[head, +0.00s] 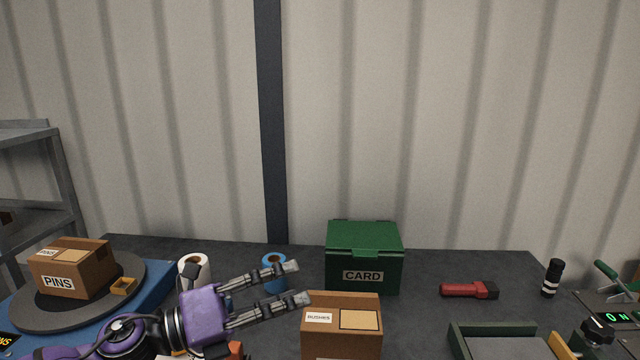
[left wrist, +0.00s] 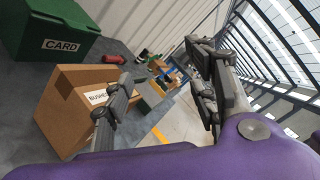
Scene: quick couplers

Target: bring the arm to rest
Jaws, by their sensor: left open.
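My left gripper (head: 300,282) is open and empty in the head view, its purple arm coming in from the lower left. Its fingers point right, above the dark worktable, beside the cardboard box marked BUSHES (head: 340,330). In the left wrist view the two fingers of the left gripper (left wrist: 165,105) are spread apart, with the BUSHES box (left wrist: 65,115) at left beyond the near finger. I cannot tell whether the gripper touches the box. My right gripper is in neither view.
A green CARD box (head: 364,255) stands behind the BUSHES box. A blue roll (head: 273,270) and a white roll (head: 196,265) are behind my arm. The PINS box (head: 70,272) sits on a round turntable at left. A red tool (head: 468,290) and a green tray (head: 480,330) are at right.

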